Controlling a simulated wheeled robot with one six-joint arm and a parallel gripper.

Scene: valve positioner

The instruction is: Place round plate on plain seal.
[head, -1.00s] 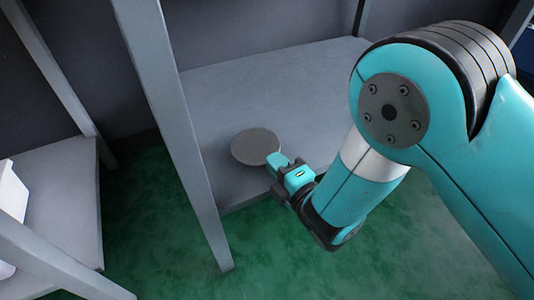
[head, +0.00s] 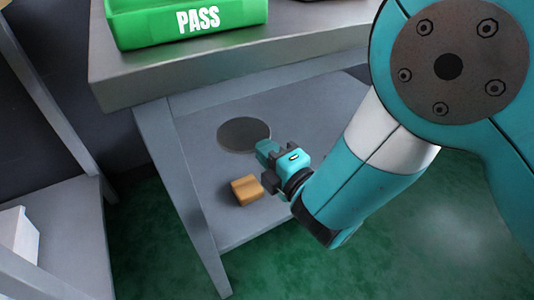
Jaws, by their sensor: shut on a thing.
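The round plate (head: 243,133) is a flat dark grey disc over the grey lower shelf, left of the arm in the head view. My gripper (head: 267,152) is teal and dark grey and is shut on the plate's near right edge. The fingertips are small here and partly merge with the plate. Whether the plate touches the shelf or hangs just above it, I cannot tell. I cannot make out a plain seal in this view.
An orange-brown block (head: 246,190) lies on the lower shelf (head: 210,175), just left of and below my gripper. A green PASS bin (head: 185,22) stands on the upper shelf (head: 125,85). A grey leg (head: 183,190) stands left. Another grey unit (head: 62,225) is at far left.

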